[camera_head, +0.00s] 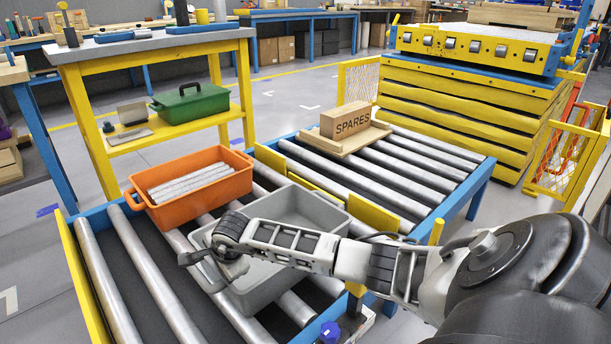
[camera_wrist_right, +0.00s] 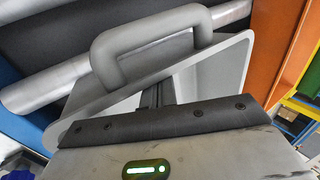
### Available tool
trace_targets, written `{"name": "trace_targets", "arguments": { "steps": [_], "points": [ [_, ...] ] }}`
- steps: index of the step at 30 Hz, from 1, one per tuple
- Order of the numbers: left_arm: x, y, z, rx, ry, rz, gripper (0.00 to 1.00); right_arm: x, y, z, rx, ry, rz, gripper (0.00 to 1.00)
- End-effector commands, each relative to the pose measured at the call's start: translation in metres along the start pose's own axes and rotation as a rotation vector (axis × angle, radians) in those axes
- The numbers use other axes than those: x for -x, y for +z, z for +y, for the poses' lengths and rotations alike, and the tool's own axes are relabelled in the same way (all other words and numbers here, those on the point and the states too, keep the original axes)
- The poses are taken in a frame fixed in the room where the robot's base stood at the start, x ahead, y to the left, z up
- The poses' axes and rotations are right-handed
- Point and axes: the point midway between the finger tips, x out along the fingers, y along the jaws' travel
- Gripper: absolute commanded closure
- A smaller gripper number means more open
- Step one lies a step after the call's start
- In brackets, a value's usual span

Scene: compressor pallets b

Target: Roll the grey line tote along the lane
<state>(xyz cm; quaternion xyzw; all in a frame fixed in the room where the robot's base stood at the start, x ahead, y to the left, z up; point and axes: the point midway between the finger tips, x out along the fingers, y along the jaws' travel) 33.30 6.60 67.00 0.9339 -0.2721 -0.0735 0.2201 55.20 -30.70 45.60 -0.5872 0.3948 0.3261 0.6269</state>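The grey line tote (camera_head: 290,207) is open-topped and looks empty. It sits on the lane's rollers, just right of the orange tote. My right arm reaches over it from the right, and my right gripper (camera_head: 212,262) is at its near-left end, by the handle. In the right wrist view the tote's grey handle loop (camera_wrist_right: 150,38) stands just beyond my dark gripper (camera_wrist_right: 163,92). The fingers are seen nearly end-on against the tote's rim, so their gap and any contact are unclear. My left gripper is not in view.
The orange tote (camera_head: 210,198) holds metal bars and stands close beside the grey tote. Yellow guides (camera_head: 375,213) separate this lane from the one with the SPARES box (camera_head: 345,120). Bare rollers (camera_head: 150,270) lie at the left. A green toolbox (camera_head: 190,103) sits on a shelf behind.

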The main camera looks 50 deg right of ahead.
Motion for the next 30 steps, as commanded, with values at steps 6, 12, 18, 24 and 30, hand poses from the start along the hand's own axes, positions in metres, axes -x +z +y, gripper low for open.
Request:
{"name": "trace_targets", "arguments": {
  "steps": [6,12,18,24,30],
  "points": [
    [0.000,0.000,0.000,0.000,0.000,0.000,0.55,0.000,0.013,-0.001,0.001,-0.001,-0.005,1.00],
    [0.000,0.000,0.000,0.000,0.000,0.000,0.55,0.000,0.022,0.000,0.001,0.000,-0.003,1.00],
    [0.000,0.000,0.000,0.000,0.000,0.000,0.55,0.000,0.033,0.000,0.000,0.000,-0.004,1.00],
    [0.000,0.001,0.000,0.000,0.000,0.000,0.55,0.000,0.043,-0.001,0.001,-0.001,-0.003,1.00],
    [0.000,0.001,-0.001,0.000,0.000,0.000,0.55,0.000,0.053,0.000,0.001,0.000,-0.004,1.00]
  ]
}}
